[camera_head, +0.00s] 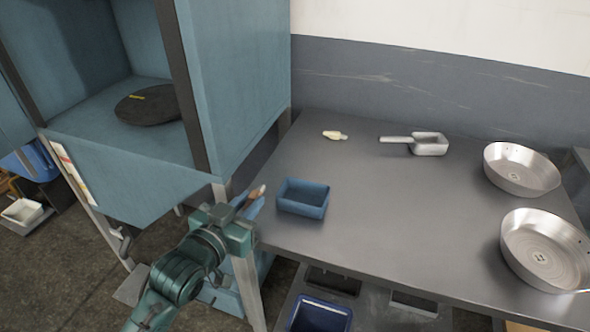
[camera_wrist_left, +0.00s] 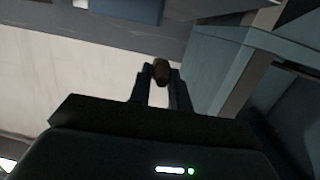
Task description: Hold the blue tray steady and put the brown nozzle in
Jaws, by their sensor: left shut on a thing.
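The small blue tray (camera_head: 303,210) sits upright on the grey table, near its left edge. No gripper is on it. My left gripper (camera_head: 253,197) is just left of the tray, apart from it, by the table's left edge. It is shut on the brown nozzle (camera_head: 257,191), whose brown end sticks out between the fingertips. In the left wrist view the nozzle (camera_wrist_left: 161,72) shows between the two fingers, partly hidden by them. A blue shape at the top of that view may be the tray. My right gripper is not in view.
The grey table (camera_head: 390,225) is clear in the middle. A pale small piece (camera_head: 335,135) and a metal scoop (camera_head: 428,145) lie at the back. Two metal pans (camera_head: 522,168) stand at the right. A blue cabinet (camera_head: 240,80) rises at the left. A blue bin (camera_head: 320,315) is below the table.

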